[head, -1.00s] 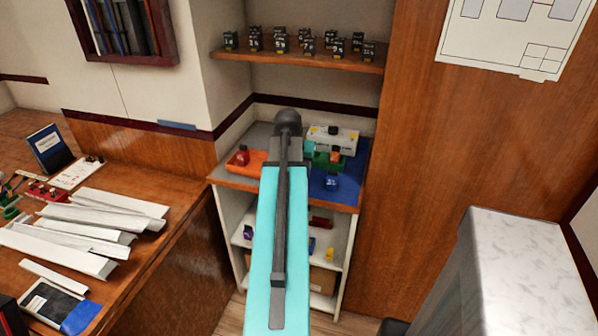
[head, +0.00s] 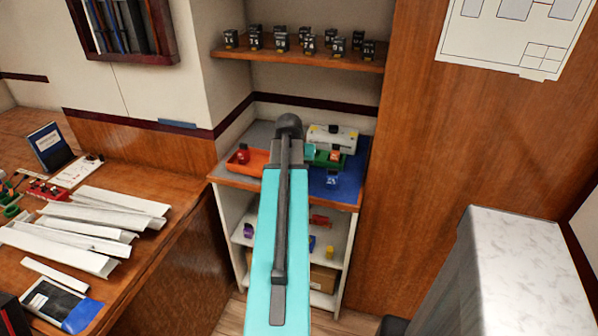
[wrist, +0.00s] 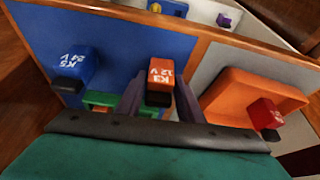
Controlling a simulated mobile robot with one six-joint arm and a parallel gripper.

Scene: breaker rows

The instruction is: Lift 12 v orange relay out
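The orange 12 V relay (wrist: 160,78), marked K3 with a black end, stands between the two fingers of my gripper (wrist: 160,92) in the wrist view. The fingers straddle it with what look like narrow gaps, so my gripper seems open around it; contact is unclear. A green holder (wrist: 104,98) shows beside the left finger. In the head view the relay (head: 335,156) is at the green holder (head: 323,161) on the cabinet top, just right of my arm. My arm hides most of my gripper there.
A blue 24 V relay (wrist: 75,68) stands on the blue mat (head: 352,178). An orange tray (head: 249,170) holds a red relay (wrist: 265,115). A white block (head: 345,137) sits behind the green holder. A shelf of dark relays (head: 295,58) hangs above.

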